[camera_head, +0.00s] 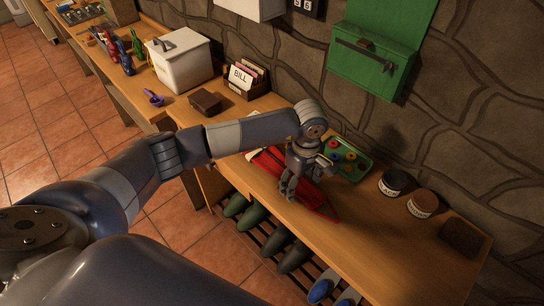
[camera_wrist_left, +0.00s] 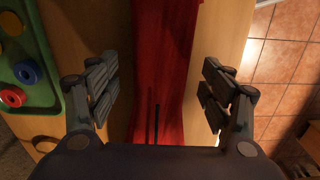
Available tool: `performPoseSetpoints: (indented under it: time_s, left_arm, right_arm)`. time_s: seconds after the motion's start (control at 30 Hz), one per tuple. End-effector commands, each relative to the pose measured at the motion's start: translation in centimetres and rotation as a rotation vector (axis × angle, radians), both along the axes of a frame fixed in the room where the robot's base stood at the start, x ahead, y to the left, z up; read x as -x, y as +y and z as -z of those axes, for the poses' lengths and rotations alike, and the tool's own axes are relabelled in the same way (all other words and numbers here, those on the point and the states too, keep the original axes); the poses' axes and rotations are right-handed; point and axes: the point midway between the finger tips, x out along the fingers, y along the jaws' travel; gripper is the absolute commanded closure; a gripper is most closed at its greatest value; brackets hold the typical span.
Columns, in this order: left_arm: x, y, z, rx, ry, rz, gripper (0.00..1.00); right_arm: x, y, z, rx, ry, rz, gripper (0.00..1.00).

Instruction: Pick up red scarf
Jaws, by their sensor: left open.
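The red scarf (camera_head: 318,200) lies stretched out on the wooden bench top, partly hidden in the head view by my left arm and gripper. In the left wrist view the scarf (camera_wrist_left: 163,65) runs as a long strip down the middle, between the fingers. My left gripper (camera_head: 289,190) points down over the scarf in the head view. In the left wrist view its fingers (camera_wrist_left: 160,88) are spread wide, one on each side of the scarf, with nothing held. I cannot tell whether the fingertips touch the bench. My right gripper is not in view.
A green tray (camera_head: 348,160) with coloured rings lies close behind the scarf. Two jars (camera_head: 408,192) and a dark brown block (camera_head: 462,238) stand to the right. A brown wallet-like item (camera_head: 205,102) and a card box (camera_head: 246,80) are left. Boots (camera_head: 274,240) sit below the bench.

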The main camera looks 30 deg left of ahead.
Motion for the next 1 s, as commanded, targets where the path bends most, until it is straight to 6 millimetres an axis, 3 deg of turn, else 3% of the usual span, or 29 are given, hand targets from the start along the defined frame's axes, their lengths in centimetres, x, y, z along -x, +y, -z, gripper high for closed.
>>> performPoseSetpoints:
  time_s: [0.27, 0.4, 0.5, 0.83, 1.0]
  left_arm:
    - [0.0, 0.0, 0.4, 0.000, -0.001, 0.001, 0.29]
    - [0.0, 0.0, 0.4, 0.000, -0.001, 0.000, 0.61]
    - [0.0, 0.0, 0.4, 0.000, -0.001, 0.000, 0.78]
    - [-0.1, 0.0, 0.2, 0.000, -0.002, 0.000, 0.78]
    - [-0.2, 0.0, -0.7, 0.001, -0.006, -0.001, 0.78]
  right_arm:
    - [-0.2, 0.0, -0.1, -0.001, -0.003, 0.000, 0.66]
    - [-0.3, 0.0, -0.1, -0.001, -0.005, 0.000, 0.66]
    - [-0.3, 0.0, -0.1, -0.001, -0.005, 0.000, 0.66]
    - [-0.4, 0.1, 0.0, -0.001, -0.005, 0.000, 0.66]
    - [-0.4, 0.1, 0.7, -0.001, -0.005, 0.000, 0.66]
